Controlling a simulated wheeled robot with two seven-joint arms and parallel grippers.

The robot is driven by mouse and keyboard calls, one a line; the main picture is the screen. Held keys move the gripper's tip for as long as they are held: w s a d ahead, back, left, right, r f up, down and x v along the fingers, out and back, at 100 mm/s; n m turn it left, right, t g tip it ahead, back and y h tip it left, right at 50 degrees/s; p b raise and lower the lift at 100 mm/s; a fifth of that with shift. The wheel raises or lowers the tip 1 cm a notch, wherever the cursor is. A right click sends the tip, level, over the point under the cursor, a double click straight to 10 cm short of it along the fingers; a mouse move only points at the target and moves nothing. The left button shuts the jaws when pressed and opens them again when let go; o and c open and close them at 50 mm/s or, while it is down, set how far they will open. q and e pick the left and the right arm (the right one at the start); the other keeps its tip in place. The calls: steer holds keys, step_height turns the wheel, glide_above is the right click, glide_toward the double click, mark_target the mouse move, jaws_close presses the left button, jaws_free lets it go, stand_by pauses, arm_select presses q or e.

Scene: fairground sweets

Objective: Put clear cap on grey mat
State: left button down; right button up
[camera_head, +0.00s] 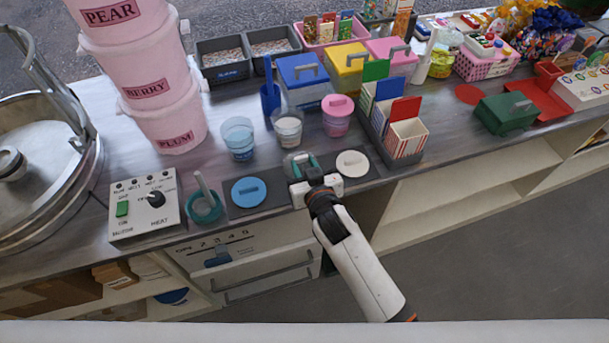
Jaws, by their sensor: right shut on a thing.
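The clear cap (292,158) is a small, pale see-through disc with a greenish part, near the front edge of the counter. My right gripper (302,172) is over it from the front and is shut on it, hiding much of the cap. The dark grey mat (274,203) lies along the counter's front edge, under and beside the gripper. A blue cap (249,192) and a cream-white cap (352,163) lie on the mat, left and right of the gripper. I cannot tell whether the clear cap touches the mat. My left gripper is out of view.
Behind the gripper stand clear cups (238,140), a pink-lidded jar (337,116) and a rack of striped boxes (406,140). A teal bowl (204,207) and a control box (145,209) stand at the left. Open shelves lie below the counter.

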steer(key=shift+f, duration=0.4)
step_height(320, 180, down, 3)
steer(key=shift+r, duration=0.2)
steer(key=shift+f, duration=0.4)
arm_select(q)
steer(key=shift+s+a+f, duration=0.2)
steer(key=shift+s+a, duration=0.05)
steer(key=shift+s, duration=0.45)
arm_select(e)
steer(key=shift+f, duration=0.15)
steer(key=shift+f+b, duration=0.15)
steer(key=shift+b, duration=0.2)
steer(key=o, duration=1)
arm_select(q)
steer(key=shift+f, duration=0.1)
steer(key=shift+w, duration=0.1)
